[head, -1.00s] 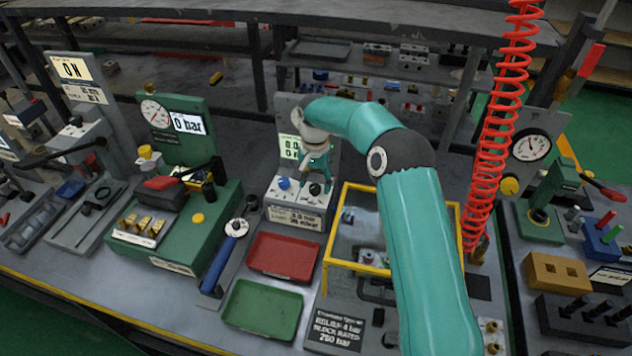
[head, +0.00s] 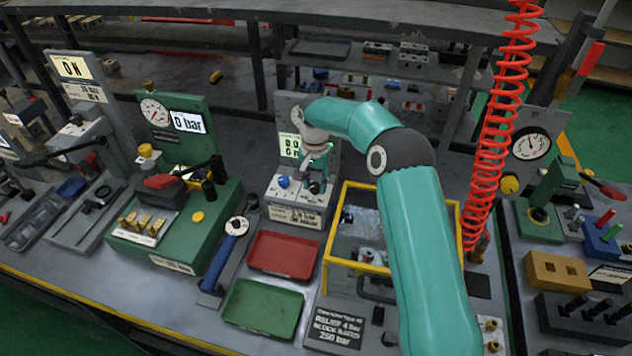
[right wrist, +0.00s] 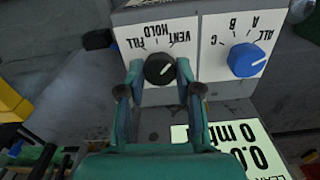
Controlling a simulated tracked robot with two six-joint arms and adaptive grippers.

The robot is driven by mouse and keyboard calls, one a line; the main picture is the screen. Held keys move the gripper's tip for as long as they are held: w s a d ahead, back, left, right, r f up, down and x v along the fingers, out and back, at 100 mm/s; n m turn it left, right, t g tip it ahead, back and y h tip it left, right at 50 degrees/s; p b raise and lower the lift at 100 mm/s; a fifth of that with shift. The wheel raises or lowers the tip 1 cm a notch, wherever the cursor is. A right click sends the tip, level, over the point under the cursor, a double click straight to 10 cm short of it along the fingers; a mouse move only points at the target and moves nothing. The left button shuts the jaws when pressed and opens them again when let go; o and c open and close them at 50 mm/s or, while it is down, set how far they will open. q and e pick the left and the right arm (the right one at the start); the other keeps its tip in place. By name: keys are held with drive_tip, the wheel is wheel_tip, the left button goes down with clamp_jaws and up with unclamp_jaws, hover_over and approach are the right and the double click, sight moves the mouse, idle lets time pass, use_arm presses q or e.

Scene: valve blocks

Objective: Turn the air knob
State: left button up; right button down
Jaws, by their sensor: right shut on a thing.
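The air knob (right wrist: 160,69) is a small black knob with a white pointer line, on a pale panel lettered FILL, HOLD and VENT. In the right wrist view its pointer slants up and to the right, toward the VENT side. My right gripper (right wrist: 159,78) is shut on it, one finger on each side. In the head view my right gripper (head: 316,178) reaches down to the panel, and the black knob shows only partly. A blue knob (right wrist: 247,60) lettered ALL, A, B, C sits beside it, apart from the fingers. My left gripper is not in view.
A lit green display (right wrist: 240,150) stands behind the knobs. A red tray (head: 284,255) and a green tray (head: 262,308) lie in front of the block. A yellow-framed box (head: 388,270) stands at its right, partly behind my right arm. A red coiled hose (head: 490,150) hangs further right.

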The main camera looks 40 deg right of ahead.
drive_tip(key=shift+n, duration=0.4)
drive_tip(key=n, duration=0.3)
drive_tip(key=shift+w+n, duration=0.1)
drive_tip(key=shift+n, duration=0.2)
drive_tip(key=n, duration=0.4)
drive_tip(key=shift+r+n, duration=0.1)
drive_tip(key=shift+n, duration=0.2)
drive_tip(key=n, duration=0.4)
drive_tip(key=shift+a, duration=0.1)
drive_tip(key=n, duration=0.4)
drive_tip(key=shift+n, duration=0.3)
drive_tip(key=shift+w, duration=0.1)
drive_tip(key=c, duration=0.9)
unclamp_jaws()
drive_tip(key=shift+c, duration=0.2)
drive_tip(key=shift+o, duration=0.9)
